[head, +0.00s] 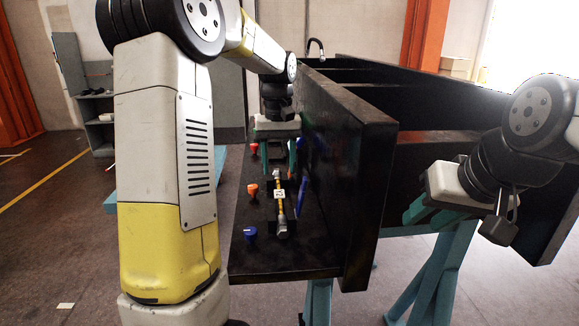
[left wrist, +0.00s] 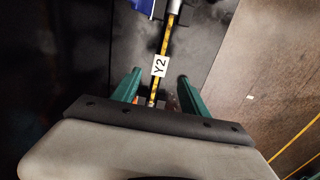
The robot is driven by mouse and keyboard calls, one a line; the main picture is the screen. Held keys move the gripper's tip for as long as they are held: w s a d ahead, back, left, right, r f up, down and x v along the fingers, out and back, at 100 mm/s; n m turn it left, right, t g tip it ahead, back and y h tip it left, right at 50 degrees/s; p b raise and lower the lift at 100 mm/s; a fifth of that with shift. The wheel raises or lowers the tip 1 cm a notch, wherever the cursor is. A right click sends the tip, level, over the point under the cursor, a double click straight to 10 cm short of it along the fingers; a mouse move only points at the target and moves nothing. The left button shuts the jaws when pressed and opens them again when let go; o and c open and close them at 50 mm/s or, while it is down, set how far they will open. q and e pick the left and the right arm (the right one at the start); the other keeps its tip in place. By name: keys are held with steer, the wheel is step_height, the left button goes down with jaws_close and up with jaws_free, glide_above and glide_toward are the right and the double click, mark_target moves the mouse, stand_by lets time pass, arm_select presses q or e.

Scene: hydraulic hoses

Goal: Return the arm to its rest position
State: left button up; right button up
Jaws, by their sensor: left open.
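My left gripper (head: 278,160) is over the black bench (head: 310,255) in the head view, fingers pointing down toward a yellow-striped hose (head: 280,208). The hose has metal ends and a white Y2 label, which also shows in the left wrist view (left wrist: 160,66). In that view my left gripper (left wrist: 159,90) has its teal fingers apart, with the lower end of the hose showing between them. I cannot tell how high the fingers are above it. My right gripper (head: 420,212) is at the right, outside the bench; its finger gap is unclear.
A tall black panel (head: 345,150) rises just right of my left gripper. Red (head: 254,148), orange (head: 252,190) and blue (head: 250,233) caps stand along the bench's left side. A blue part (head: 301,197) is by the panel. Open floor (head: 60,230) lies left.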

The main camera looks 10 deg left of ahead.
arm_select(q)
steer(key=shift+s, duration=0.1)
steer(key=s+d+r+m+t+h, duration=0.1)
steer(key=s+r+m+t, duration=0.1)
steer(key=s, duration=1)
steer(key=s+d+r+m+t+h, duration=0.1)
steer(key=s+t, duration=0.3)
steer(key=s, duration=0.8)
steer(key=shift+r+m, duration=0.4)
steer(key=shift+r, duration=0.2)
